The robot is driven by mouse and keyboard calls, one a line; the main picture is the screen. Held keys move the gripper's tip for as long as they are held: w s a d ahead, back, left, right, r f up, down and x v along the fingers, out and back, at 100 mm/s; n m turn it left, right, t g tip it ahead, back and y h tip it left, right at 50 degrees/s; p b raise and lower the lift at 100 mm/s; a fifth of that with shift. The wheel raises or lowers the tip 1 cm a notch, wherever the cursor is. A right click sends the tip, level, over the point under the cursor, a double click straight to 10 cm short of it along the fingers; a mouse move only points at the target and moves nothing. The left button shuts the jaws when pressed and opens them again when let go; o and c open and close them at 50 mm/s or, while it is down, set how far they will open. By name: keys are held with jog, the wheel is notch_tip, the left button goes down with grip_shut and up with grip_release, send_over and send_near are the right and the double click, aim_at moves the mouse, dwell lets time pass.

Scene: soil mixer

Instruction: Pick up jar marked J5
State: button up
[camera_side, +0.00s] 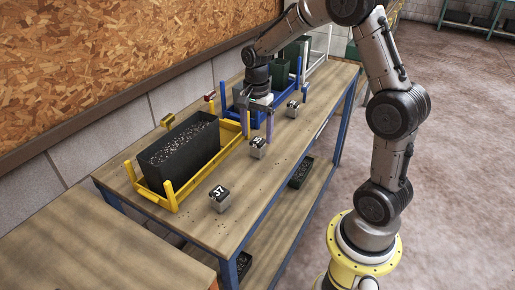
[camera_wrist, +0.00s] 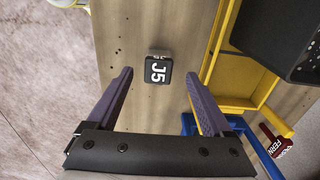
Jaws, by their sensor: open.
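The jar marked J5 (camera_wrist: 158,70) is a small dark-topped cube with white lettering, upright on the wooden bench. In the wrist view it lies in the gap near my gripper's fingertips, apart from both purple fingers. In the side view the J5 jar (camera_side: 258,149) stands at the right of the yellow rack, close below my gripper (camera_side: 257,137). My gripper is open and empty, pointing down above the bench. The exact height of the fingertips over the jar is hard to tell.
A yellow rack (camera_side: 174,205) holds a black soil-filled bin (camera_side: 180,155). A blue rack (camera_side: 281,112) with dark bins stands farther back. Jar J7 (camera_side: 219,198) stands nearer the front, and another jar (camera_side: 292,109) beyond J5. The bench edge runs along the right.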

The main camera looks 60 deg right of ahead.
aim_at(258, 140)
jog(key=shift+s+f, duration=0.1)
jog(key=shift+f, duration=2.75)
grip_shut()
jog(key=shift+r, duration=0.1)
